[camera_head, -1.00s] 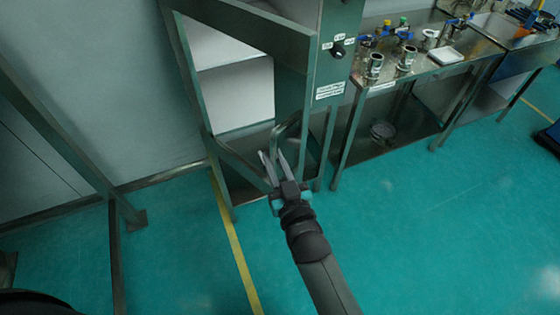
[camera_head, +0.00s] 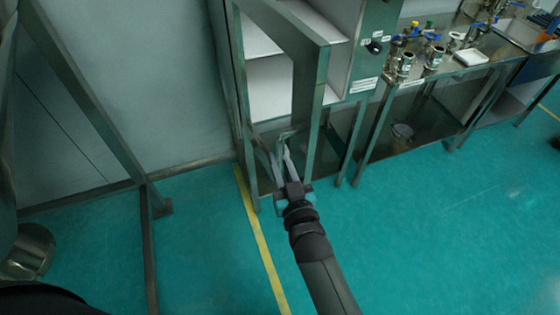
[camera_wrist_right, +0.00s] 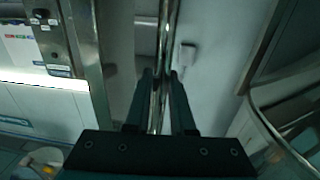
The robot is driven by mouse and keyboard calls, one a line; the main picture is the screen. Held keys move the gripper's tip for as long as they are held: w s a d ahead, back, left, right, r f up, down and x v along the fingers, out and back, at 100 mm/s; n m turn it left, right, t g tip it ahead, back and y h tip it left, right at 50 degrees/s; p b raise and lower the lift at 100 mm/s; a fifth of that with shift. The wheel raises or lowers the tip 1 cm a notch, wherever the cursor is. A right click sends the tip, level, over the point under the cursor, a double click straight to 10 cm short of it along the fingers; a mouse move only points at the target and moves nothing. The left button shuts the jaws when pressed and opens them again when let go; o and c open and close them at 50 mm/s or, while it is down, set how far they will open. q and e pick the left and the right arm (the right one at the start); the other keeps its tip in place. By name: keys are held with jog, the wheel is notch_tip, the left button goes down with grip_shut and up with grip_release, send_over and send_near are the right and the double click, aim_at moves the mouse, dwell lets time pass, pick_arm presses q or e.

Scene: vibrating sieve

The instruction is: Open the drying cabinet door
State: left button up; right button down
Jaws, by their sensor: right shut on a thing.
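The drying cabinet door (camera_head: 308,95) is a metal frame standing ajar, its free edge swung out from the cabinet (camera_head: 372,65). White shelves (camera_head: 270,85) show inside the cabinet. My right gripper (camera_head: 284,152) is at the lower part of the door, with its fingers shut on the door handle (camera_head: 291,133). In the right wrist view the handle is a shiny upright bar (camera_wrist_right: 165,40) between the two fingertips (camera_wrist_right: 161,76). The fingers partly hide the handle in the head view. My left gripper is not in view.
A metal bench (camera_head: 455,68) with valves and fittings stands right of the cabinet, with a lower shelf. A metal frame post (camera_head: 100,120) stands at the left. The green floor (camera_head: 430,240) in front is clear, with a yellow line (camera_head: 262,240).

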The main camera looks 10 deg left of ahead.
jog(key=c, duration=1.1)
grip_release()
jog(key=shift+o, duration=0.2)
jog(key=shift+d, duration=0.1)
jog(key=v, duration=1.5)
jog(key=shift+b, duration=0.3)
